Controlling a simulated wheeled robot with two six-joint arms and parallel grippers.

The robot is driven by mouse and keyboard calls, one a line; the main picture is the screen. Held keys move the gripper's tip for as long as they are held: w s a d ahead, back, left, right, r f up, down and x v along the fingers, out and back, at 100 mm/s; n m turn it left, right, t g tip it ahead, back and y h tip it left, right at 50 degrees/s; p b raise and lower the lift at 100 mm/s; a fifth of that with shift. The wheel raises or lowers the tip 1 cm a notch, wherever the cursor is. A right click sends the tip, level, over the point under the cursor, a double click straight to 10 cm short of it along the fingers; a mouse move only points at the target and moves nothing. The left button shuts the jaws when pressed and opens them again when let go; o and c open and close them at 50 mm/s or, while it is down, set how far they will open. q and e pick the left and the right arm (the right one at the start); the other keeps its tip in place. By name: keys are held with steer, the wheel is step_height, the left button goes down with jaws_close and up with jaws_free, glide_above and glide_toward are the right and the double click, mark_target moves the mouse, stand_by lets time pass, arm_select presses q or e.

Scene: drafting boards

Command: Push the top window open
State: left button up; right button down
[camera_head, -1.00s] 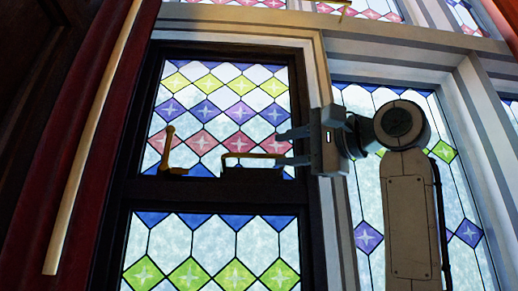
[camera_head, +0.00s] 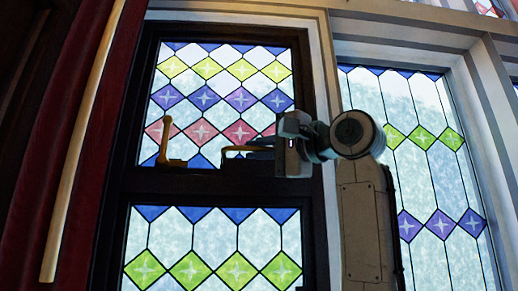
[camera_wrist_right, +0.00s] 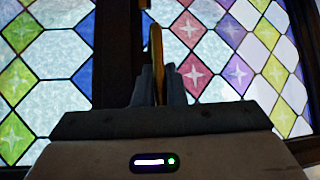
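The top window (camera_head: 240,99) is a dark-framed sash with white, yellow, purple, red and blue diamond panes; it looks flush in its frame. Two brass handles sit on its bottom rail: a left handle (camera_head: 169,148) standing up, and a right handle (camera_head: 235,149) that lies more sideways. My right gripper (camera_head: 262,146) comes from the right and its fingers are closed around the right handle. In the right wrist view the brass handle (camera_wrist_right: 157,50) rises between the two close fingertips (camera_wrist_right: 159,72). My left gripper is not in view.
A lower window (camera_head: 215,240) with green and blue panes is below the rail. A fixed side window (camera_head: 420,150) stands to the right behind my right arm. A red curtain (camera_head: 95,130) and a pale pole (camera_head: 75,150) hang at the left.

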mark_target(260, 163)
steer(key=w, duration=0.2)
steer(key=w+f, duration=0.1)
steer(key=w, duration=0.2)
steer(key=c, duration=1.5)
jaws_free()
steer(key=shift+s+d+f, duration=0.1)
steer(key=shift+s+d+f+b, duration=0.1)
steer(key=shift+s+d+b, duration=0.05)
steer(key=shift+b, duration=0.3)
steer(key=b+v, duration=0.6)
steer(key=v, duration=0.4)
steer(key=shift+s, duration=0.1)
